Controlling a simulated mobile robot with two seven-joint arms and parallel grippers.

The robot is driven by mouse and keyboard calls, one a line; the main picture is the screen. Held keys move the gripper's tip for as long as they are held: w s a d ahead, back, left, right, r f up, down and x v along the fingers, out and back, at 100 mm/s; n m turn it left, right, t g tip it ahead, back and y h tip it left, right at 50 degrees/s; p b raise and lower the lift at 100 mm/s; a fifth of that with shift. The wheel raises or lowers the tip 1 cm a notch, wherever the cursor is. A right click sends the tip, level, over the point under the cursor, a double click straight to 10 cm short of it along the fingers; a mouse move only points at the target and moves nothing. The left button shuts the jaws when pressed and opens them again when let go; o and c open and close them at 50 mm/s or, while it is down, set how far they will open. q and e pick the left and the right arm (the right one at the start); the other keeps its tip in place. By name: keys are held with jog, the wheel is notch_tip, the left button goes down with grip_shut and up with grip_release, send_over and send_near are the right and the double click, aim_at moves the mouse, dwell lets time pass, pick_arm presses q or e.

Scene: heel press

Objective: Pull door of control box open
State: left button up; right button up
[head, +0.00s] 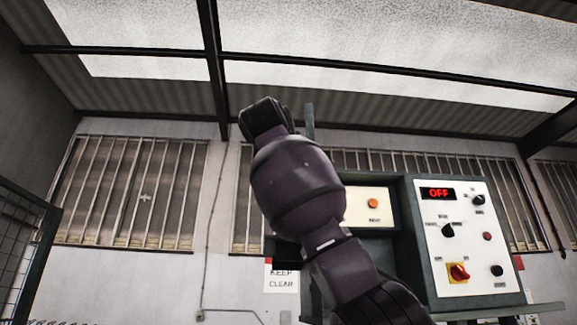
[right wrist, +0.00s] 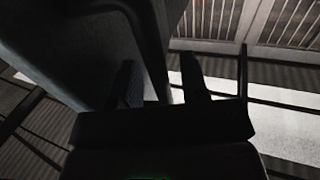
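The control box (head: 408,225) stands at the right of the head view. Its white front panel (head: 455,240) carries a red OFF display, knobs, buttons and a red-yellow switch. A cream panel with an orange button (head: 373,203) sits to its left, partly behind my right arm. My right gripper is hidden by the arm in the head view. In the right wrist view my right gripper (right wrist: 158,84) shows two dark fingers, apart. A dark grey body with an edge (right wrist: 148,45) lies at and beyond the fingers; I cannot tell whether they touch it. My left gripper is out of view.
My right arm crosses the middle of the head view. A KEEP CLEAR sign (head: 281,279) is on the wall behind. Barred windows (head: 130,190) line the wall, and a mesh fence (head: 25,245) stands at the left. The space left of the arm looks clear.

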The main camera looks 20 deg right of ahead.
jog(key=shift+s, duration=0.15)
jog(key=b+v, duration=0.2)
jog(key=v, duration=0.8)
jog(key=shift+s+a+b, duration=0.2)
jog(key=shift+a+b, duration=0.05)
jog(key=shift+b, duration=0.15)
